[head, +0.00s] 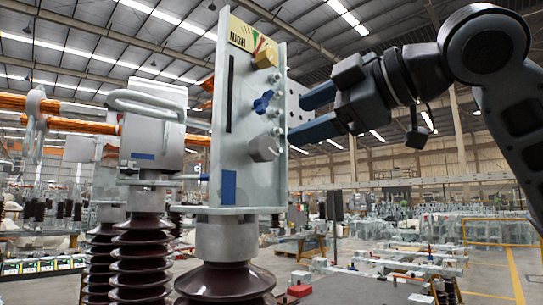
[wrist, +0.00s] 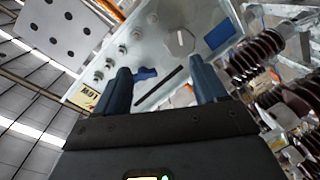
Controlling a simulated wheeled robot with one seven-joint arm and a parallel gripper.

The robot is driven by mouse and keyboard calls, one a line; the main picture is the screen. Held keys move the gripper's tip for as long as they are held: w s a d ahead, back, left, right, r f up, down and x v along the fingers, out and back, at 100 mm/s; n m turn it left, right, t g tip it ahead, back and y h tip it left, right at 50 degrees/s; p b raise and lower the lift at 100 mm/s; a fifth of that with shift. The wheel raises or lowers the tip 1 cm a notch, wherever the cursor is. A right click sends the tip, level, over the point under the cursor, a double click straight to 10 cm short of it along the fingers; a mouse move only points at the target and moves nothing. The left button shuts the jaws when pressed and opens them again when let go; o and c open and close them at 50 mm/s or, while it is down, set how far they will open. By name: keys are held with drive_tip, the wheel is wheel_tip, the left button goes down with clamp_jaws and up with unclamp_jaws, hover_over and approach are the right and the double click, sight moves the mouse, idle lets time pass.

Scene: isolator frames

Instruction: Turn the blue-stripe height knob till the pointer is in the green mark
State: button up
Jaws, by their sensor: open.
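An upright pale metal panel (head: 215,130) stands on a brown ribbed insulator in the head view. A yellow plate (head: 241,35) at the top bears lettering and green and red marks; the pointer reading is too small to tell. In the wrist view, the blue knob (wrist: 146,73) shows between the fingers (wrist: 160,69), apparently ungripped.
A blue patch (head: 229,187) marks the panel's lower part. Several bolts line the panel near the knobs. A perforated plate (head: 299,104) stands behind it, close to my fingers. Another insulator with a grey box (head: 150,130) stands left. The hall floor at right is mostly far off.

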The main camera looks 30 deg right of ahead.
sight(269, 150)
wheel_tip(269, 150, down, 4)
drive_tip(key=s+a+m+t+b, duration=0.1)
drive_tip(key=m+t+b, duration=0.1)
drive_tip(key=m, duration=1)
drive_tip(key=shift+f+p+x, duration=0.1)
drive_tip(key=shift+p+x, duration=0.25)
drive_tip(key=shift+x, duration=1.5)
drive_tip(key=shift+f+p+x, duration=0.15)
drive_tip(key=shift+p+x, duration=0.2)
drive_tip(key=shift+x, duration=1.5)
drive_tip(key=shift+a, duration=0.15)
drive_tip(key=shift+c, duration=0.3)
drive_tip(key=c, duration=1)
drive_tip(key=shift+n, duration=0.5)
